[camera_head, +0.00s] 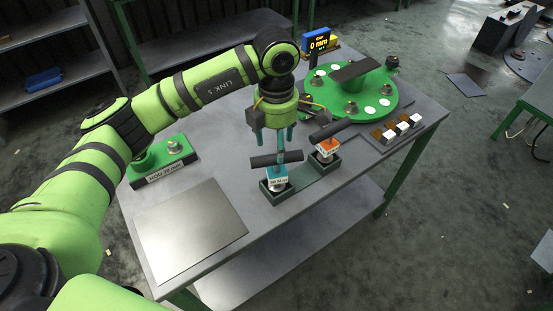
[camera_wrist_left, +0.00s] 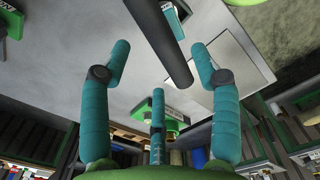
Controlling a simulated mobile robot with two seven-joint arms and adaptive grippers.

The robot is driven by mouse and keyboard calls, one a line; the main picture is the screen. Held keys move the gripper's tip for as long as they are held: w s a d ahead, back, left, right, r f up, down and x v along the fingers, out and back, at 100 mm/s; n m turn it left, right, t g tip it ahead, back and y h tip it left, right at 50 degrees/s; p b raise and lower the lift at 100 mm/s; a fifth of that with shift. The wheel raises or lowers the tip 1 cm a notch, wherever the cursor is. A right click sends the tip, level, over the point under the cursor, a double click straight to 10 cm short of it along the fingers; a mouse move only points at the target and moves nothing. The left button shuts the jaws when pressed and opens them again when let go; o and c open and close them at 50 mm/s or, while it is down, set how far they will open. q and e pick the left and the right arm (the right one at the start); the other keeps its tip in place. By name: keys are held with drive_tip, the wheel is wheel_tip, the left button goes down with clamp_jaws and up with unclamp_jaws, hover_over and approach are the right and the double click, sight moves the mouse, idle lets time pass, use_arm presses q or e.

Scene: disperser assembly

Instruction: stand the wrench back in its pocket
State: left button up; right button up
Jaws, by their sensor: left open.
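Two wrenches with black crossbars stand in the dark green two-pocket holder (camera_head: 308,190). The near-left wrench (camera_head: 264,161) has a blue-and-white block low in the left pocket. The far-right wrench (camera_head: 329,131) has an orange-and-white block at the right pocket. My left gripper (camera_head: 277,146) is open, its teal fingers pointing down just above the left wrench's crossbar. In the left wrist view the crossbar (camera_wrist_left: 158,40) runs between the spread fingers of my left gripper (camera_wrist_left: 160,65); nothing is clamped. Whether a finger touches it I cannot tell. My right gripper is not seen.
A green round plate (camera_head: 385,101) with several fittings lies behind, beside a small display (camera_head: 319,43). A tray of small blocks (camera_head: 398,132) is at the right. A green stand (camera_head: 167,157) and flat metal plate (camera_head: 190,230) occupy the left.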

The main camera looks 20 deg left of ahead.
use_arm(q)
wheel_tip(320, 180, up, 5)
drive_tip(key=shift+r+b, duration=0.15)
drive_tip(key=shift+b, duration=0.45)
